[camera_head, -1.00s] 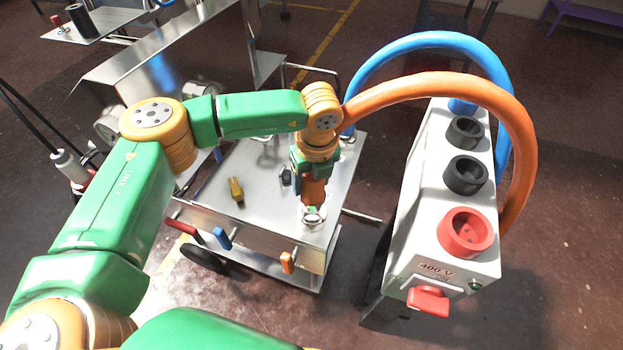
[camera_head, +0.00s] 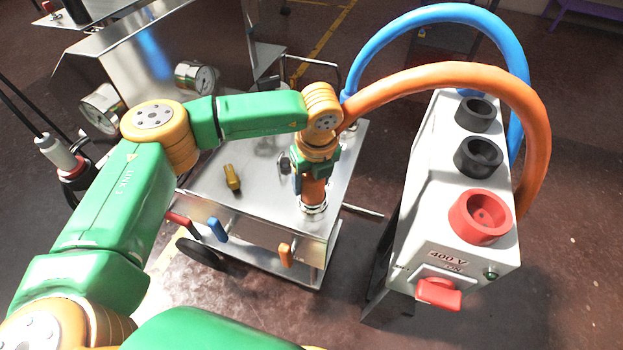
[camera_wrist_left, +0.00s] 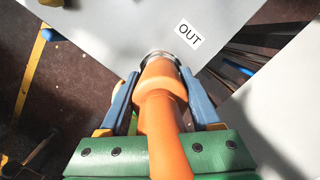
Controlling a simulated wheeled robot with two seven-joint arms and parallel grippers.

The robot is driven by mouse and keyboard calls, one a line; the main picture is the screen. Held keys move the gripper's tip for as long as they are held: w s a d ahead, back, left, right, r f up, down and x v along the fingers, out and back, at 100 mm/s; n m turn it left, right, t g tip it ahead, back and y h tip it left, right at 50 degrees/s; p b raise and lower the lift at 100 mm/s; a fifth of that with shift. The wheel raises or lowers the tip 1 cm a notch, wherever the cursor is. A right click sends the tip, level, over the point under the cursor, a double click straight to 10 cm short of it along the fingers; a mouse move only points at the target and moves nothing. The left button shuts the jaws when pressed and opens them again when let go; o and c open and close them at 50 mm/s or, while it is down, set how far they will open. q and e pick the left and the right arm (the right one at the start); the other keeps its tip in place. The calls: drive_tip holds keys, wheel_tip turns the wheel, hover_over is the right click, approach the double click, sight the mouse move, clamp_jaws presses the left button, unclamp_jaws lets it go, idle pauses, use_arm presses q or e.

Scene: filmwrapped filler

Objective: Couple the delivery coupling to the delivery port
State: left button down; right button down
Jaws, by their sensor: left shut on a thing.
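My left gripper (camera_head: 313,178) is shut on the orange delivery coupling (camera_head: 313,190), above the front right part of the metal cart's top. In the left wrist view, the two blue fingers flank the coupling (camera_wrist_left: 160,100), and the orange hose runs back from it. The coupling points down at the silver ring of the delivery port (camera_head: 313,208), beside a label reading OUT (camera_wrist_left: 189,34). The coupling's end meets the ring (camera_wrist_left: 160,55) and hides most of it. I cannot tell whether it is locked. My right gripper is not in view.
The orange hose (camera_head: 440,76) and the blue hose (camera_head: 440,13) arch to the white socket cabinet (camera_head: 415,200) on the right. A brass fitting (camera_head: 232,178) lies on the cart top. Red, blue and orange handles (camera_head: 285,255) stick out at the cart's front.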

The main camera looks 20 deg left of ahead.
use_arm(q)
drive_tip(key=shift+f+b, duration=0.3)
drive_tip(key=shift+b, duration=0.15)
drive_tip(key=shift+s, duration=0.1)
unclamp_jaws()
idle(0.3)
drive_tip(key=shift+r, duration=0.1)
